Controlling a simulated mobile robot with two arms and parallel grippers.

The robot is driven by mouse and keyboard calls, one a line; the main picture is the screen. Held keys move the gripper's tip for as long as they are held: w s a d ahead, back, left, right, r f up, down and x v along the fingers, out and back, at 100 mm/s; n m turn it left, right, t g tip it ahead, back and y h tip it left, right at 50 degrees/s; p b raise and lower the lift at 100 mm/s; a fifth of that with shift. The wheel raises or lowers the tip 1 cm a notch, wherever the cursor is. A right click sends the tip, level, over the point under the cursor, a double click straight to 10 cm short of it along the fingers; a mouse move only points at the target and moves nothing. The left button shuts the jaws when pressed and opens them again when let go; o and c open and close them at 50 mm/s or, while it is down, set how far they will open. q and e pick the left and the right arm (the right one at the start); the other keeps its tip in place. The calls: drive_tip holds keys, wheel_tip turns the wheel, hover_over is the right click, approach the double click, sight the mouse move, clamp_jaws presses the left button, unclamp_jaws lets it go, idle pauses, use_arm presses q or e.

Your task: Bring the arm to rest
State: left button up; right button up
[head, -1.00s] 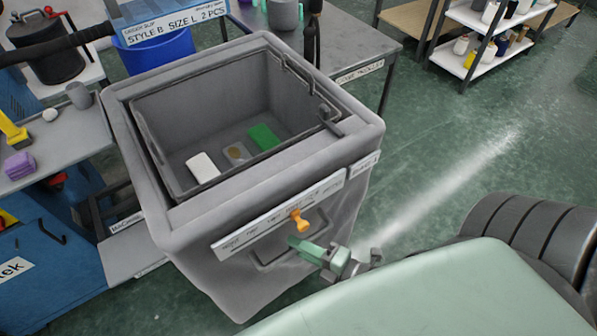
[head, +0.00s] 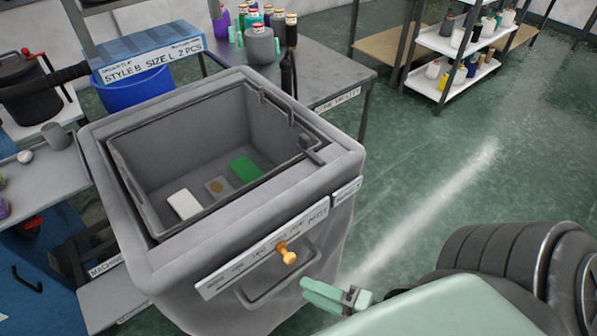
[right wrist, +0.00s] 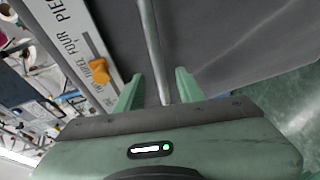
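My right gripper (head: 325,292) is beside the front of a grey bin (head: 352,165), near the right end of its handle (head: 262,292). In the right wrist view its two green fingers (right wrist: 158,90) stand apart. A grey bar runs between them in that picture; I cannot tell whether it lies between the fingers or beyond them. Nothing is gripped. An orange knob (head: 287,253) sits on the bin's white label strip (head: 235,272), just above the handle; it also shows in the right wrist view (right wrist: 99,70). My left gripper is out of view.
The open bin holds a white block (head: 184,204), a green block (head: 245,169) and a small grey piece with a tan spot. A grey table (head: 335,82) with bottles and a white shelf (head: 440,42) stand behind. Green floor (head: 440,170) at right is clear.

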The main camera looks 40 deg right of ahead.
drive_tip(key=shift+s+d+r, duration=0.1)
drive_tip(key=shift+s+d, duration=0.1)
drive_tip(key=shift+s, duration=0.15)
idle(0.3)
